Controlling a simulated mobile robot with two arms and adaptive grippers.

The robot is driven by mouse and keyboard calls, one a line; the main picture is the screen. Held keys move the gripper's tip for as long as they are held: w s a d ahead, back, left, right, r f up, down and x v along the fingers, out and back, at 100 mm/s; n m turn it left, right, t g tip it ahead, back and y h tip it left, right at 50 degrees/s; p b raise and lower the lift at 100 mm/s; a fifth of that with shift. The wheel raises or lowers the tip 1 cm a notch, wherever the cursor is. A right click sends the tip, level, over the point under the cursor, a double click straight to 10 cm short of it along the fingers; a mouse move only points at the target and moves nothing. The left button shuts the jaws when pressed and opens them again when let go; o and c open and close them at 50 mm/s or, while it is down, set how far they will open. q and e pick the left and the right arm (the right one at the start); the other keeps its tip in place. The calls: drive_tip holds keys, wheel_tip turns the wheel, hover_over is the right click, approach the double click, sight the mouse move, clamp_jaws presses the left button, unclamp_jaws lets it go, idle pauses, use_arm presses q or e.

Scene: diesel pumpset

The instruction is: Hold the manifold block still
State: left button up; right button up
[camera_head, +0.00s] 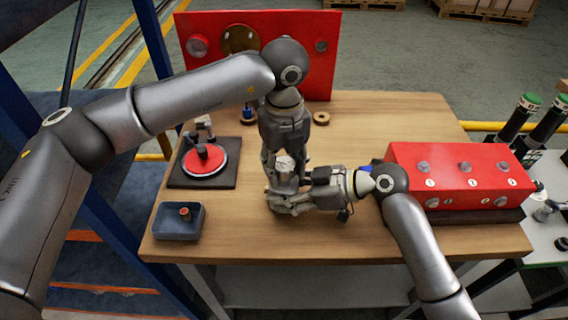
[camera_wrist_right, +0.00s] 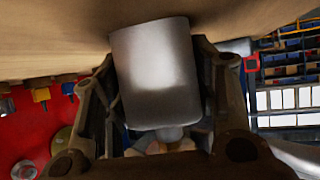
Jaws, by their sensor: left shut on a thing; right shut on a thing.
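A grey metal cylindrical piece (camera_wrist_right: 158,72) stands between the fingers of my right gripper (camera_wrist_right: 165,110) in the right wrist view. In the head view, its pale top (camera_head: 285,163) shows just above the table, mostly hidden by both grippers. My left gripper (camera_head: 284,150) points down from above and is shut at the upper end of this piece. My right gripper (camera_head: 283,200) comes in from the right, low over the table, and is shut around its body. A long red block (camera_head: 455,178) with numbered round ports lies apart at the right. I cannot tell which is the manifold block.
A red disc (camera_head: 204,161) on a dark plate lies at the left. A red upright panel (camera_head: 323,62) stands at the back. The front middle of the wooden table (camera_head: 340,240) is clear.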

sight(284, 163)
use_arm(q)
drive_tip(key=m, duration=0.7)
drive_tip(key=shift+f, duration=0.2)
use_arm(e)
drive_tip(key=shift+s, duration=0.1)
use_arm(q)
drive_tip(key=o, duration=1.4)
drive_tip(key=shift+c, duration=0.2)
drive_tip(key=shift+r, duration=0.1)
use_arm(e)
drive_tip(key=o, duration=1.5)
use_arm(q)
wheel_tip(284, 163, up, 12)
drive_tip(key=shift+f, duration=0.1)
